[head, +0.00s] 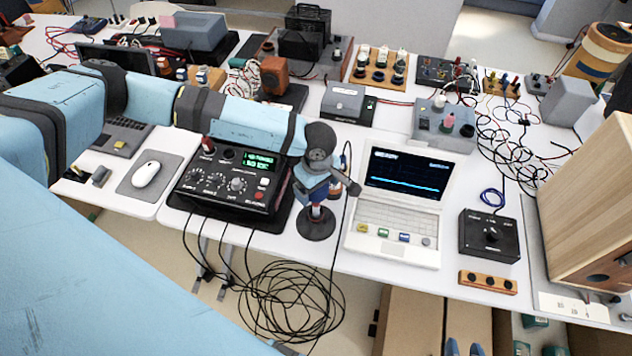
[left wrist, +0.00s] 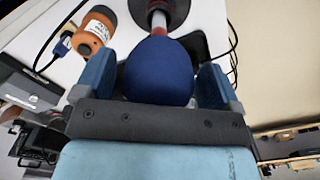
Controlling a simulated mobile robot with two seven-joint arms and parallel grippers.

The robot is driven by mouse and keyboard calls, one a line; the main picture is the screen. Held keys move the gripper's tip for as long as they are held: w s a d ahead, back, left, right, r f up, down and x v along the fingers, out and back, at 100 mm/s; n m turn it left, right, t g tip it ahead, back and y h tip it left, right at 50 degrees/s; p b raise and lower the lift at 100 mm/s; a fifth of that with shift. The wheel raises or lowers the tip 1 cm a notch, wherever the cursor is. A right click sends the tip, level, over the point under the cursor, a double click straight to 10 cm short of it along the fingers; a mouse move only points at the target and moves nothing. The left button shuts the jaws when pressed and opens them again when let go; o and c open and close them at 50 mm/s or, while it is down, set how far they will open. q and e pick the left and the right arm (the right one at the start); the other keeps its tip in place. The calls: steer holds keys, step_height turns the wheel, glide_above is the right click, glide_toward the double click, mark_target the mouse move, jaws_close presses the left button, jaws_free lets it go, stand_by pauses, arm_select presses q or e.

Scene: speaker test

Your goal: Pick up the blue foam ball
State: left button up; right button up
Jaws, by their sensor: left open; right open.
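The blue foam ball (left wrist: 158,72) sits between the two fingers of my left gripper in the left wrist view, with narrow gaps at its sides. It tops a short stem on a round dark stand (head: 316,223), beside the laptop. My left gripper (head: 325,190) is open around the ball and largely hides it in the head view. My right gripper (head: 464,349) shows only as two blue fingertips, apart and empty, at the bottom edge of the head view.
A black box with knobs and a green display (head: 228,186) stands left of the stand. An open laptop (head: 402,205) is close on the right. An orange cylinder (left wrist: 93,32) lies near the ball. Loose black cables (head: 290,300) hang off the front table edge.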

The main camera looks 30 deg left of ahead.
arm_select(q)
steer(key=c, duration=0.9)
step_height(320, 180, up, 20)
steer(key=b, duration=0.3)
